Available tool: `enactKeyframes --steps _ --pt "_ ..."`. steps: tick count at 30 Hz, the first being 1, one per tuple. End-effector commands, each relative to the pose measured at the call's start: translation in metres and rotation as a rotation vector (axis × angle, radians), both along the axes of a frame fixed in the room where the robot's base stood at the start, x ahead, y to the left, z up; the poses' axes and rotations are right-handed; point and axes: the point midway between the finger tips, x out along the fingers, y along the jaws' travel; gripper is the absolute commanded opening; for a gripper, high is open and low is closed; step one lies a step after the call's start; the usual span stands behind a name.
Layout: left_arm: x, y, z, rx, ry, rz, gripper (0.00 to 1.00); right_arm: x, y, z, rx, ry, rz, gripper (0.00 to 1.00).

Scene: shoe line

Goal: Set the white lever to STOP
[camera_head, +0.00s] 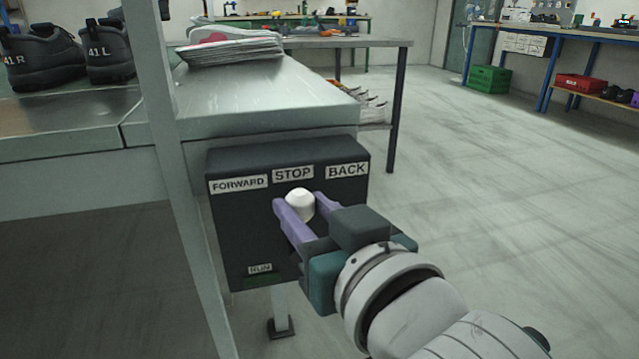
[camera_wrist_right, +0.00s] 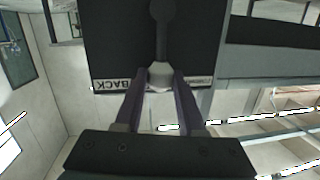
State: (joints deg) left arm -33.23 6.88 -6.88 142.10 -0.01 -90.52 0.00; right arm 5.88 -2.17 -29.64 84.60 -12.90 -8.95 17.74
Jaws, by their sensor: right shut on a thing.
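The white lever (camera_head: 300,204) has a rounded white knob on the front of a black control box (camera_head: 240,225). In the head view its knob sits just below the STOP label (camera_head: 293,173), between FORWARD (camera_head: 240,184) and BACK (camera_head: 347,170). My right gripper (camera_head: 300,206) is shut on the knob, one purple finger on each side. In the right wrist view, which is upside down, the knob (camera_wrist_right: 161,73) sits between the fingertips (camera_wrist_right: 161,78). The dark lever arm (camera_wrist_right: 162,35) runs straight, and the STOP label is hidden there. My left gripper is not in view.
A conveyor (camera_head: 250,95) stands above and behind the box, with a grey post (camera_head: 165,130) to its left. Black shoes (camera_head: 45,62) rest on the conveyor at left. A RUN label (camera_head: 260,269) is low on the box. The floor at right is clear.

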Motion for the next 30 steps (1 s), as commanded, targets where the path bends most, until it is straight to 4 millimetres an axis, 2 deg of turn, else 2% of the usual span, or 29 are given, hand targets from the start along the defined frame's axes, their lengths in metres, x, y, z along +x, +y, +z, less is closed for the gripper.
enactKeyframes --steps 1,6,9,16,20,30 --pt "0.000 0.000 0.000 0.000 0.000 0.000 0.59 0.000 0.000 0.000 0.001 0.000 0.001 0.42" --pt "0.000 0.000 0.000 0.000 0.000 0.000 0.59 0.000 0.000 0.000 0.001 0.000 0.001 0.61" --pt "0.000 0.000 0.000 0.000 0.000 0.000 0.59 0.000 0.000 0.000 0.001 0.000 0.000 0.69" --pt "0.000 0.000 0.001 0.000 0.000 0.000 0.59 -0.001 -0.001 0.000 0.000 0.001 0.000 0.69" --pt "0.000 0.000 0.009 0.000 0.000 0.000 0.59 -0.010 -0.006 0.004 0.001 0.003 0.000 0.69" --pt "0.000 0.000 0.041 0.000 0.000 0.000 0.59 -0.068 -0.035 0.013 -0.001 0.005 0.000 0.69"
